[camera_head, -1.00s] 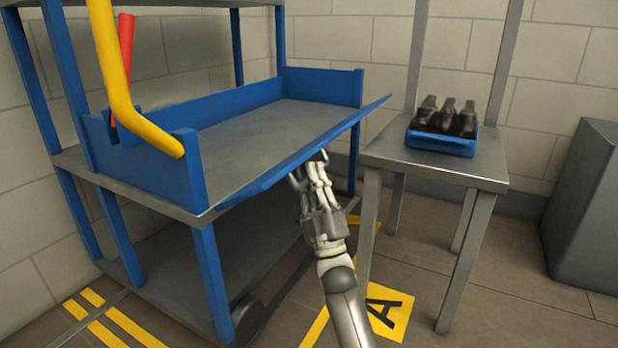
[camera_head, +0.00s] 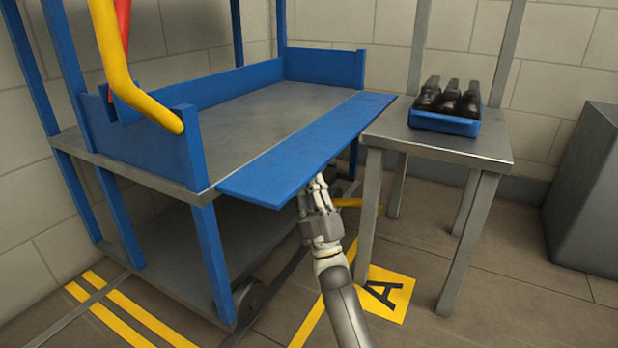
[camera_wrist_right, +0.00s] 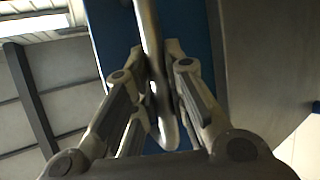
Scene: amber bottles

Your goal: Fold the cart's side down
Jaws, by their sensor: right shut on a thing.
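The cart's blue side (camera_head: 305,150) is swung outward and lies about level with the grey deck (camera_head: 250,125), sticking out from its near edge. My right gripper (camera_head: 317,185) is beneath the side's outer edge. In the right wrist view, the fingers of my right gripper (camera_wrist_right: 157,70) are closed around a bent metal bar, a handle (camera_wrist_right: 165,125), next to the blue underside of the side (camera_wrist_right: 200,60). In the head view the handle is hidden by the side and the fingers. My left gripper is not in view.
A grey metal stand (camera_head: 440,148) right of the cart bears a blue tray (camera_head: 442,122) with several dark bottles; the side's far corner appears close to it. A yellow bar (camera_head: 120,75) and a red one stand at the cart's left end. The deck is empty.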

